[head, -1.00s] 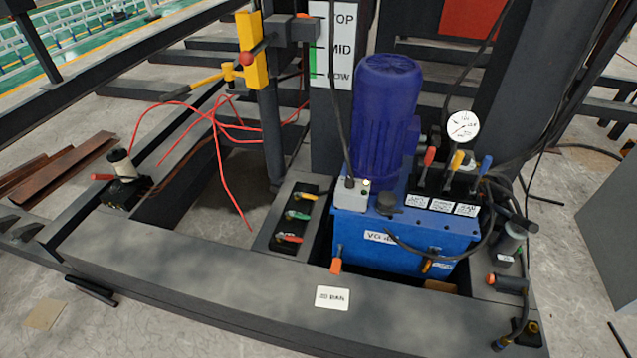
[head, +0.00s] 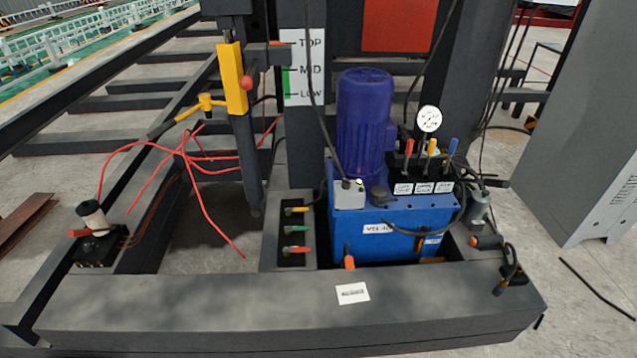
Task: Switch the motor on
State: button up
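The motor (head: 364,125) is a dark blue ribbed cylinder standing upright on a bright blue hydraulic unit (head: 395,237) right of centre. A small light grey box (head: 349,196) with a cable into its top sits at the motor's lower left. It carries tiny buttons or lamps, too small to read. Whether the motor runs cannot be told. My gripper is not in view.
Red, yellow and blue levers (head: 432,150) and a round gauge (head: 428,119) stand right of the motor. A tray with several coloured handles (head: 296,230) is to its left. A dark beam (head: 250,305) crosses the front. A grey cabinet (head: 590,130) stands at right.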

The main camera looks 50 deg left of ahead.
aim_at(345, 184)
jog(key=u, duration=1.9)
jog(key=i, duration=1)
